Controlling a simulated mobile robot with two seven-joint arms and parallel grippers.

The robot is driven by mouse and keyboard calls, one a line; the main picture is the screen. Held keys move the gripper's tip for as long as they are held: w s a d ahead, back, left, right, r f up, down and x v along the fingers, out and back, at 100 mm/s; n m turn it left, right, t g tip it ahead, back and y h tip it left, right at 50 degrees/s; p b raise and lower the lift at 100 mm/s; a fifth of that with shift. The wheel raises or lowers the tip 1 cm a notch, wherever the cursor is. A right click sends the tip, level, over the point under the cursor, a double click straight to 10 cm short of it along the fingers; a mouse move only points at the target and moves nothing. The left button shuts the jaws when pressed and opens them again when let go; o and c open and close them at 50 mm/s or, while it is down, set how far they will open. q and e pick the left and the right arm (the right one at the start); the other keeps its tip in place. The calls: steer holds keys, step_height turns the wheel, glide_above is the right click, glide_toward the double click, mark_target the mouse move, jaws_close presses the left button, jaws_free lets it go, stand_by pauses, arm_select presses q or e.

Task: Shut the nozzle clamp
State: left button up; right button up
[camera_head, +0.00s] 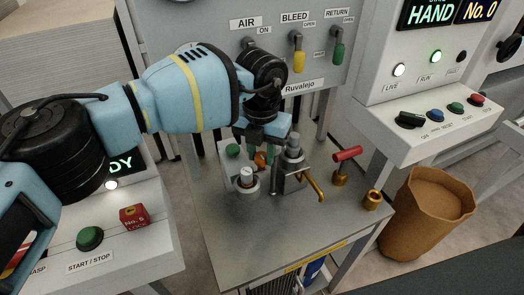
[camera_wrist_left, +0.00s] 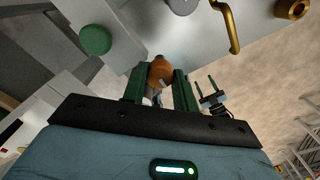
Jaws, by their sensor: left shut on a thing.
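The nozzle clamp seems to be the grey metal fixture (camera_head: 290,178) on the steel bench, with an upright cylinder and a bent brass rod (camera_head: 315,185). The knob (camera_head: 260,159) is partly hidden in the head view. Whether it belongs to the clamp cannot be made out. My right gripper is not in view.
A round metal post (camera_head: 247,180) stands left of the fixture. A green knob (camera_head: 233,150) is behind it. A red-handled valve (camera_head: 346,155) and a brass fitting (camera_head: 372,199) are at the bench's right. The bench front (camera_head: 260,240) is clear. A brown bin (camera_head: 427,212) stands right.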

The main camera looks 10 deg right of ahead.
mark_target(262, 155)
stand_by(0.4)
arm_select(q)
steer(key=o, duration=1)
steer(key=shift+r, duration=3.95)
steer(key=shift+f, duration=0.1)
